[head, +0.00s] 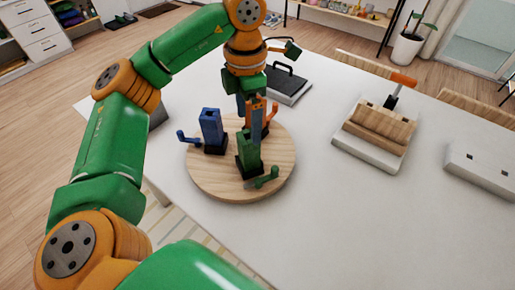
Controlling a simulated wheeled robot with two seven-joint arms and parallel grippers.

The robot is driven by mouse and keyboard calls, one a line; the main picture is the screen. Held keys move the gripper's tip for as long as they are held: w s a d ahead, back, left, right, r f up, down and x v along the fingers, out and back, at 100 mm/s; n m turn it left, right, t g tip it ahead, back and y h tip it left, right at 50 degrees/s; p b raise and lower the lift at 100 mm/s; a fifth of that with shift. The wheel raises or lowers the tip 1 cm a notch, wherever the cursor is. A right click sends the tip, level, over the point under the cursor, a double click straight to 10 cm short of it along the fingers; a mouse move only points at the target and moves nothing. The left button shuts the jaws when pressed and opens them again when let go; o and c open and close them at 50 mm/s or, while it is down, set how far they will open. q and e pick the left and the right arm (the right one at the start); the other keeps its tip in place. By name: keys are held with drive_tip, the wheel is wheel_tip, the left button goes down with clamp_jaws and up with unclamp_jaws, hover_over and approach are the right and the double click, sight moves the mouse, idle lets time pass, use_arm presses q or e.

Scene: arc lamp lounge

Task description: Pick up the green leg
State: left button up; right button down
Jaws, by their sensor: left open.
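A green leg (249,152) stands upright in a dark base on a round wooden board (202,184), with a small green arm-like piece (262,179) low in front of it. A blue upright piece (211,127) stands on the board to the left. An orange upright piece (257,117) stands behind the green one. My left gripper (248,101) points down just above and behind the green leg, close to the orange piece. It is open; its fingertips are partly hidden and I cannot tell whether they touch anything. My right gripper is out of view.
The board rests on a white table (330,220). A dark case-like object (287,82) lies behind it. To the right are a wooden press-like device with an orange handle (376,135) and a white box (482,172). The table's front middle is clear.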

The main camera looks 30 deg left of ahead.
sight(248, 136)
use_arm(q)
drive_tip(key=f+b, duration=0.2)
drive_tip(key=f, duration=0.1)
drive_tip(key=f+b, duration=0.1)
drive_tip(key=shift+s+f, duration=0.15)
drive_tip(key=shift+s, duration=0.25)
drive_tip(key=shift+f, duration=0.2)
drive_tip(key=f, duration=0.6)
drive_tip(key=shift+w+a+f, duration=0.1)
drive_tip(key=shift+w+f, duration=0.1)
drive_tip(key=shift+f, duration=0.1)
clamp_jaws()
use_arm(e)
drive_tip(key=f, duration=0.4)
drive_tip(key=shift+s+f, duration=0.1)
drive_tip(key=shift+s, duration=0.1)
